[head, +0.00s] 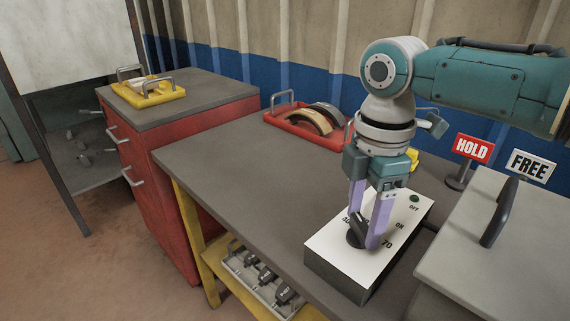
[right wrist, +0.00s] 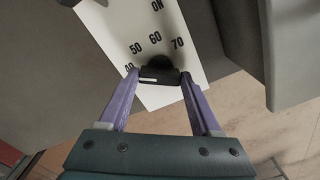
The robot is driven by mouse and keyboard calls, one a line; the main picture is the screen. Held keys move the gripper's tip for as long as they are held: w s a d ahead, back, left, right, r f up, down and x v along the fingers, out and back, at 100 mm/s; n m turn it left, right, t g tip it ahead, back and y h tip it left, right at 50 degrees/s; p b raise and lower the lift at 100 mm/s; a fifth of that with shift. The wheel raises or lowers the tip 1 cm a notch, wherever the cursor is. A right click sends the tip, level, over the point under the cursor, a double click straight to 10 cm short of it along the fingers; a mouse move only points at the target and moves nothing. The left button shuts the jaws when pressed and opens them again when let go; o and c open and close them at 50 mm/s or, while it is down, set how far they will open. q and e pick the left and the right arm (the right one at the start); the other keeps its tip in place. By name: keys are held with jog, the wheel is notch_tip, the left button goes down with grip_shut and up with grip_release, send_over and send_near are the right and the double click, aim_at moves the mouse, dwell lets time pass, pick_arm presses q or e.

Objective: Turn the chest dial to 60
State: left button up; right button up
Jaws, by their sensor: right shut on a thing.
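The dial is a black knob (head: 354,239) on the white sloping top of a box (head: 335,245) on the grey workbench. In the right wrist view the dial (right wrist: 160,76) has a bar with a short white mark near its left end. The printed numbers 50, 60 and 70 arc above it, with another partly hidden at left. The exact setting is hard to read. My right gripper (head: 364,236), with lilac fingers, points down and is shut on the dial, a fingertip at either end of the bar in the right wrist view (right wrist: 160,74). My left gripper is not in view.
A grey chest (head: 475,255) with a dark handle stands close at right. HOLD (head: 472,148) and FREE (head: 531,165) signs stand behind. A red tray (head: 300,128) holds curved brake shoes at the back. The bench's left part is clear.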

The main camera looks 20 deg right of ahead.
jog(key=m+p, duration=0.2)
jog(key=shift+r+m, duration=0.2)
jog(key=shift+m, duration=0.2)
jog(key=m+p, duration=0.2)
jog(key=m, duration=0.1)
jog(key=shift+m, duration=0.3)
jog(key=m+p, duration=0.2)
jog(key=m, duration=0.2)
jog(key=shift+f+m, duration=0.1)
jog(key=shift+m, duration=0.2)
jog(key=m+p, duration=0.1)
jog(key=m, duration=0.3)
jog(key=shift+a, duration=0.1)
jog(key=shift+f+m, duration=0.1)
jog(key=shift+m, duration=0.2)
jog(key=o, duration=1.4)
